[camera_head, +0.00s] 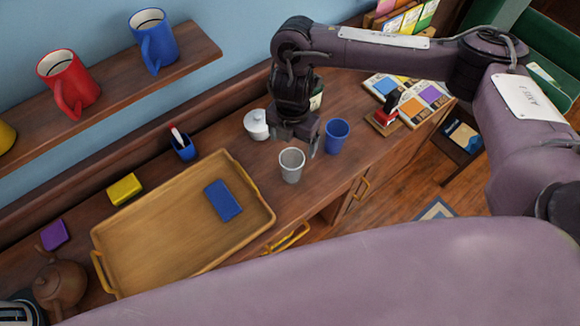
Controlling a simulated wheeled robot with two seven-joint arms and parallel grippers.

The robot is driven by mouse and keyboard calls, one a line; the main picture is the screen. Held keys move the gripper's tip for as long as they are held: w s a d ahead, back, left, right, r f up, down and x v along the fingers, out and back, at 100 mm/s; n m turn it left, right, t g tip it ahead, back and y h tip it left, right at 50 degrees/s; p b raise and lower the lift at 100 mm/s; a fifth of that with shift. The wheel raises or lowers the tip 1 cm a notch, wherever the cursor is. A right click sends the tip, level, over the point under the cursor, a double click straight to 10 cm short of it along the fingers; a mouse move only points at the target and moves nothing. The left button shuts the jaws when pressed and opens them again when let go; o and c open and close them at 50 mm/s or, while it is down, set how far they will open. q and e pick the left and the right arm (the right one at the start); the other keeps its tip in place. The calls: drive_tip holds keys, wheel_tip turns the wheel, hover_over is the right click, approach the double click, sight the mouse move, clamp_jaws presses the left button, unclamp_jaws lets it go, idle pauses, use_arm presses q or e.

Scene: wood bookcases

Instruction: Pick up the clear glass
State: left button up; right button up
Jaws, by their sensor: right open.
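The clear glass (291,168), greyish and see-through, stands upright on the wooden cabinet top, right of the tray. My right gripper (294,142) is open and empty, pointing down just above and behind the glass in the picture. One finger shows near the glass's upper right side; whether it touches cannot be told. A blue cup (337,136) stands close to the right of the gripper. My left gripper is not in view.
A wooden tray (150,240) with a blue block (222,200) lies to the left. A stamp (386,112) and cards lie to the right. Mugs sit on a shelf (110,90) above. The cabinet's front edge is near the glass.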

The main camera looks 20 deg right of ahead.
drive_tip(key=b, duration=0.4)
approach(292, 166)
wheel_tip(292, 166, up, 3)
drive_tip(key=s+a, duration=0.1)
drive_tip(key=s, duration=0.2)
drive_tip(key=shift+w+f, duration=0.15)
drive_tip(key=shift+f, duration=1.6)
wheel_tip(292, 166, down, 4)
drive_tip(key=shift+f+b, duration=0.15)
drive_tip(key=shift+b, duration=0.55)
drive_tip(key=shift+w+f, duration=0.1)
drive_tip(key=shift+f, duration=0.1)
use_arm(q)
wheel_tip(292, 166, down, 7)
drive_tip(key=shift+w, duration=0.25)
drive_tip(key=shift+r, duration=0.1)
use_arm(e)
drive_tip(key=shift+c, duration=0.3)
drive_tip(key=c, duration=1.1)
drive_tip(key=shift+r, duration=0.15)
